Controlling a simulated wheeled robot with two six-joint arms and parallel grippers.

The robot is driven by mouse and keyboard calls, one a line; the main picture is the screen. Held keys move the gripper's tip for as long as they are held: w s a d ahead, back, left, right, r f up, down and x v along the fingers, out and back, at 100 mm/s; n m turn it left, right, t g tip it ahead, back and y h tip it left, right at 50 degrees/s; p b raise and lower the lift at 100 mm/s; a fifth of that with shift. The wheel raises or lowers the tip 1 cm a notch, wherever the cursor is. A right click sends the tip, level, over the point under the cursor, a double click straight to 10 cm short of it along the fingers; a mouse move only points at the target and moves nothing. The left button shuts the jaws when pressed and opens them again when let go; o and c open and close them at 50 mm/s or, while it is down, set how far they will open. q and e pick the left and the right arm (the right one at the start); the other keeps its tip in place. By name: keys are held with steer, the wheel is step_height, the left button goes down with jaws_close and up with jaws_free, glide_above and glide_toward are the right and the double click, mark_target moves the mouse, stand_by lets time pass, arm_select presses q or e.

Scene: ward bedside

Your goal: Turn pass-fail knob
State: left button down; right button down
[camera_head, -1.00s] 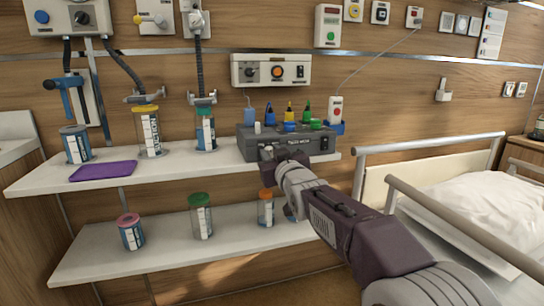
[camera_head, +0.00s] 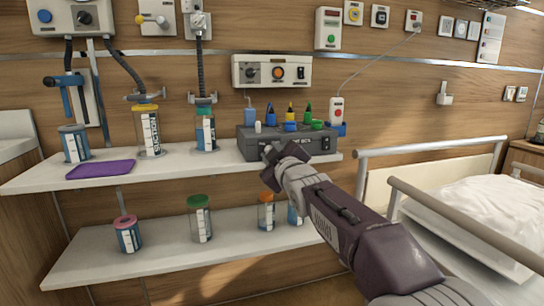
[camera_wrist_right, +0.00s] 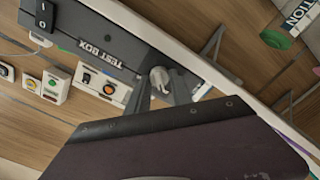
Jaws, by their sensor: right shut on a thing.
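The grey test box (camera_head: 290,143) stands on the upper shelf, with lettering and a black switch on its front; it also shows in the wrist view (camera_wrist_right: 80,38). A small light-grey knob (camera_wrist_right: 160,79) is on the box's front, by the end away from the switch. My right gripper (camera_head: 270,155) is at the left part of the box front. In the wrist view its fingers (camera_wrist_right: 160,90) stand on either side of the knob and are shut on it. The gripper hides much of the knob in the head view. My left gripper is not in view.
The upper shelf (camera_head: 215,172) carries canisters and a purple pad (camera_head: 101,169) left of the box. Small colored items stand on and behind the box. The lower shelf (camera_head: 160,256) holds several jars. A bed with rails (camera_head: 430,146) is at the right.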

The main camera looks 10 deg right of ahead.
stand_by(0.4)
steer(key=c, duration=1.1)
jaws_free()
steer(key=shift+c, duration=0.2)
steer(key=shift+s, duration=0.15)
steer(key=s+p, duration=0.1)
steer(key=s, duration=0.7)
steer(key=shift+s+d, duration=0.15)
steer(key=shift+s, duration=0.25)
